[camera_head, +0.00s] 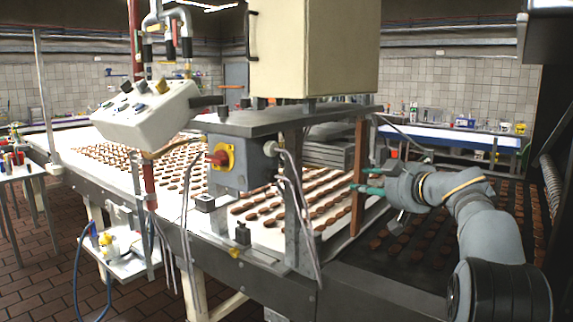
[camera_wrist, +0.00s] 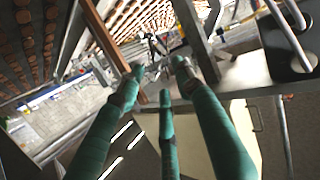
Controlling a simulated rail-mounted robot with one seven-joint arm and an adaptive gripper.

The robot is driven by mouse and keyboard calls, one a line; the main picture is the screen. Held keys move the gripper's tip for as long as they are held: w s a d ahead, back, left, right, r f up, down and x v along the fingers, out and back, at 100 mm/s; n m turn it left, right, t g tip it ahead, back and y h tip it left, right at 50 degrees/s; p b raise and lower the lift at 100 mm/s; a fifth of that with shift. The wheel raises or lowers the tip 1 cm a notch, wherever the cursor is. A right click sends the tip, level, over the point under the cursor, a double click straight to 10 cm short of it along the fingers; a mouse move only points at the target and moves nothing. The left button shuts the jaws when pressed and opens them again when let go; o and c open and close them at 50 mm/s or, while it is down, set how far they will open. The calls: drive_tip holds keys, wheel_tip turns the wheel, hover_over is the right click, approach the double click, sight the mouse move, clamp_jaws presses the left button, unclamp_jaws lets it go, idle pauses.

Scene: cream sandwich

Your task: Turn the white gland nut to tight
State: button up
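A grey switch box (camera_head: 240,168) with a red knob on a yellow plate hangs at the conveyor's near side in the head view. A small pale fitting, seemingly the white gland nut (camera_head: 271,149), sits on its right side where cables leave. My gripper (camera_head: 362,181) is to the right of the box, beyond the brown upright post, well apart from the nut. Its green fingers are spread with nothing between them, as the wrist view (camera_wrist: 158,80) also shows. I cannot make out the nut in the wrist view.
A brown upright post (camera_head: 360,175) and a grey metal bracket (camera_head: 292,200) stand between my gripper and the box. Loose cables hang beside the bracket. A cream cabinet (camera_head: 315,48) is above. Rows of biscuits (camera_head: 325,187) cover the conveyor.

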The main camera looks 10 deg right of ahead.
drive_tip(key=a+r+y, duration=0.3)
drive_tip(key=a, duration=0.3)
drive_tip(key=g+y, duration=0.1)
drive_tip(key=y, duration=0.5)
approach(275, 150)
drive_tip(key=p+x, duration=0.4)
drive_tip(key=x, duration=0.3)
drive_tip(key=shift+a+r, duration=0.2)
drive_tip(key=shift+w+a+f, duration=0.1)
drive_tip(key=shift+w+a, duration=0.25)
drive_tip(key=shift+w, duration=0.15)
drive_tip(key=c, duration=0.3)
drive_tip(key=shift+f, duration=0.1)
drive_tip(key=c, duration=0.6)
